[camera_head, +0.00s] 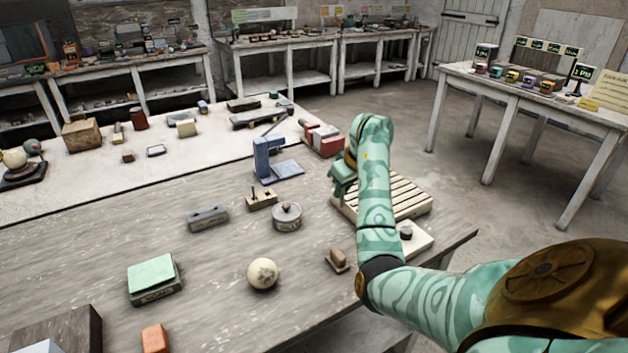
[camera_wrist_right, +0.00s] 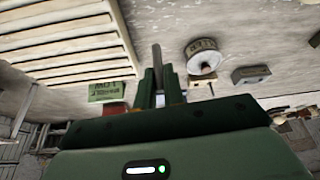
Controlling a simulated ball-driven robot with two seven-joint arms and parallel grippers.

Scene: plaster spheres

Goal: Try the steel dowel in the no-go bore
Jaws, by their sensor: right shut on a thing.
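My right gripper (camera_head: 341,190) is over the table beside the slatted rack, partly hidden by my own arm in the head view. In the right wrist view its two green fingers (camera_wrist_right: 159,88) are shut on the steel dowel (camera_wrist_right: 157,57), a slim grey rod that sticks out past the fingertips. The dowel is not clear in the head view. A small tan block with upright pegs (camera_head: 261,200) and a long grey block (camera_head: 208,217) lie to the left of the gripper. I cannot tell which piece has the no-go bore. My left gripper is out of view.
The slatted rack (camera_head: 405,200) stands close to the gripper. A lidded round pot (camera_head: 287,218), a blue stand (camera_head: 270,163), a pale ball (camera_head: 263,273) and a green-topped box (camera_head: 153,277) stand on the table (camera_head: 215,275). Bare wood lies between them.

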